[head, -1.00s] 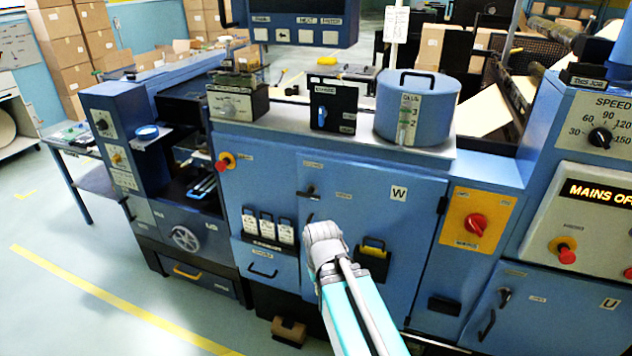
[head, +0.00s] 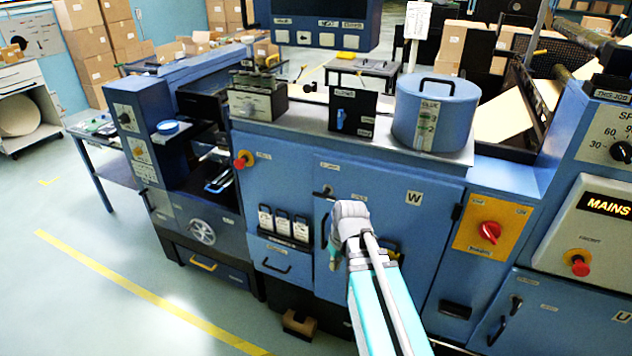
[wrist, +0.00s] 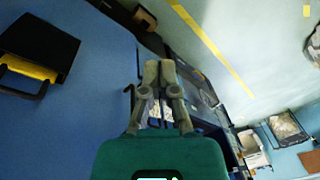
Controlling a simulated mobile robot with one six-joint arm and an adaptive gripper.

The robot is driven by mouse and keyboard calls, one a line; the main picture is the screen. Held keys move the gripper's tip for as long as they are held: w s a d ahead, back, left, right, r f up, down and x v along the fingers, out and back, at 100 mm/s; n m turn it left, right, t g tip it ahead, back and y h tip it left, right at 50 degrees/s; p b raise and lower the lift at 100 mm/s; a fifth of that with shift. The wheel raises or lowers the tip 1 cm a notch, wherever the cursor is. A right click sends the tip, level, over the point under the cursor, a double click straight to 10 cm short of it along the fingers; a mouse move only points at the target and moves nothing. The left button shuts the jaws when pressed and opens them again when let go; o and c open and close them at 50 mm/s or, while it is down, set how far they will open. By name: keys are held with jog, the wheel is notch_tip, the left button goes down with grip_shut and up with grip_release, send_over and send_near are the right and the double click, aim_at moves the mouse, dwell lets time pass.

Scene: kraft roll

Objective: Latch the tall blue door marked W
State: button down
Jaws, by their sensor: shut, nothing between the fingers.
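The tall blue door (head: 390,215) marked W stands at the middle of the machine front. It looks shut or nearly so; I cannot tell if it is flush. A small dark latch handle (head: 326,193) sits near its top left corner, and a dark upright pull (head: 324,230) is below. My gripper (head: 334,252) is in front of the door's left part, mostly hidden behind my wrist. In the wrist view its fingers (wrist: 159,70) are together and empty, with the blue door face (wrist: 85,105) to their left and a dark handle (wrist: 129,97) close beside them.
A black holder with a yellow item (wrist: 38,62) sticks out from the door. An orange panel with a red switch (head: 489,231) is to the right. A drawer with a black handle (head: 277,263) is to the left. The floor (head: 90,285) at front left is clear.

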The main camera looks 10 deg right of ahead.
jog(key=w+d+r+n+t+y+p, duration=0.1)
jog(key=w+d+r+n+y+p, duration=0.1)
jog(key=w+r+p, duration=0.2)
jog(key=w+d+r+n+t+y+p, duration=0.1)
jog(key=w+d+r+n+t+p, duration=0.1)
jog(key=w+r+p, duration=0.3)
jog(key=w+d+r+n+t+y+p, duration=0.1)
jog(key=w+d+r+n+y+p, duration=0.1)
jog(key=w+r, duration=0.9)
jog(key=shift+w+d+n+t+y+p, duration=0.1)
jog(key=shift+d+n+t+y+p, duration=0.3)
jog(key=shift+n+p, duration=0.8)
jog(key=shift+f, duration=0.15)
jog(key=b, duration=0.8)
send_over(320, 193)
jog(key=f, duration=0.7)
jog(key=shift+w+f, duration=0.2)
jog(key=shift+s+f+b, duration=0.1)
jog(key=shift+f+b, duration=1.5)
jog(key=shift+f, duration=0.2)
